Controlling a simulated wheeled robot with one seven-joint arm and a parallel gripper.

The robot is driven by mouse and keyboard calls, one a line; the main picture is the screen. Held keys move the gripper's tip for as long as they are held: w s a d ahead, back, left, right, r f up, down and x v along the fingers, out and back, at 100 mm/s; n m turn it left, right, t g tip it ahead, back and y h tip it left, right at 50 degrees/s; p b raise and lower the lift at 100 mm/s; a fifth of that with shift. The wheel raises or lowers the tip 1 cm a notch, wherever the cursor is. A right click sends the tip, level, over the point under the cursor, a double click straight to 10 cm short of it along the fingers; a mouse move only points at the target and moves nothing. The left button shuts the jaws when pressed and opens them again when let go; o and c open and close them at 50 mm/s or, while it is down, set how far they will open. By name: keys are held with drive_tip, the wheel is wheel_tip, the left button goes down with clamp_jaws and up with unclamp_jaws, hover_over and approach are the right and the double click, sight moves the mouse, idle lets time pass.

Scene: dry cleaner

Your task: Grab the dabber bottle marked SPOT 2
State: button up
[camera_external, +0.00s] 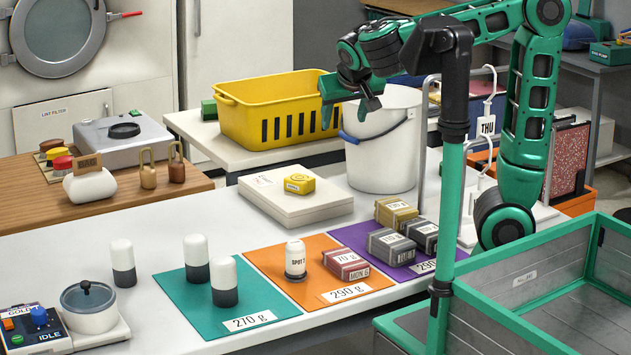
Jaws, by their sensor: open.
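The dabber bottle marked SPOT 2 (295,259) stands upright on the orange mat (270,257), white with a dark band near its base. A dark red block labelled 70 g (345,263) lies just to its right. Other white bottles with dark lower parts stand on the left: two on the teal mat (180,289), and one (122,262) on the bare table. Any labels on them do not show. My gripper (347,108) is open and empty, high above the table near the white bucket, up and to the right of the SPOT 2 bottle.
A white bucket (383,150) and a yellow basket (270,112) stand behind. A white box stack (296,203) with a yellow tag lies behind the orange mat. Several grey and yellow blocks sit on the purple mat (345,235). A pot (88,306) stands at front left.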

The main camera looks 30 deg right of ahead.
sight(298, 245)
drive_tip(key=s+a+r+n+t+y, duration=0.1)
drive_tip(key=s+a+t+y, duration=0.15)
drive_tip(key=a, duration=0.55)
drive_tip(key=s+a+r+n+t+y, duration=0.1)
drive_tip(key=s+a+r+n+t, duration=0.1)
drive_tip(key=s+a, duration=0.35)
drive_tip(key=f, duration=0.9)
drive_tip(key=a+f, duration=0.1)
drive_tip(key=f, duration=0.7)
drive_tip(key=w+a+f, duration=0.1)
drive_tip(key=f, duration=0.8)
drive_tip(key=shift+a+f, duration=0.1)
drive_tip(key=shift+f, duration=0.25)
drive_tip(key=shift+w+f, duration=0.2)
drive_tip(key=shift+f, duration=0.2)
drive_tip(key=shift+x, duration=2.25)
drive_tip(key=shift+c, duration=0.6)
drive_tip(key=c, duration=1.1)
